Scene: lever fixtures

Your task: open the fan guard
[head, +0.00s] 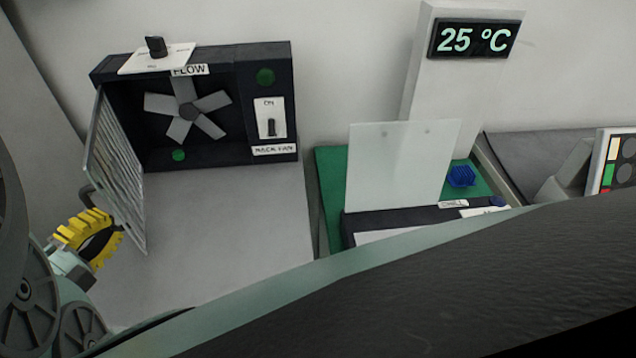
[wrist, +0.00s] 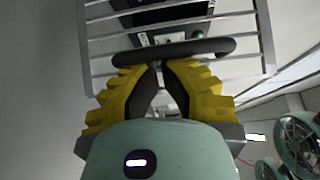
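The fan guard (head: 116,165) is a grey slatted panel hinged at the left edge of the dark fan box (head: 215,150). It stands swung out from the box, so the fan (head: 188,112) is exposed. In the wrist view the guard's bars (wrist: 245,52) run behind its dark handle (wrist: 175,52). My gripper (head: 92,240) has yellow ribbed fingers and is at the guard's outer side, by the handle. In the wrist view my gripper (wrist: 158,66) has its fingertips close together at the handle bar; nothing shows clamped between them. The exact contact is partly hidden.
A black knob (head: 156,46) sits on top of the box, and a switch (head: 270,125) is on its right. A clear upright panel (head: 400,170) stands right, near a 25 °C display (head: 474,40). Bare grey surface (head: 230,230) lies before the box.

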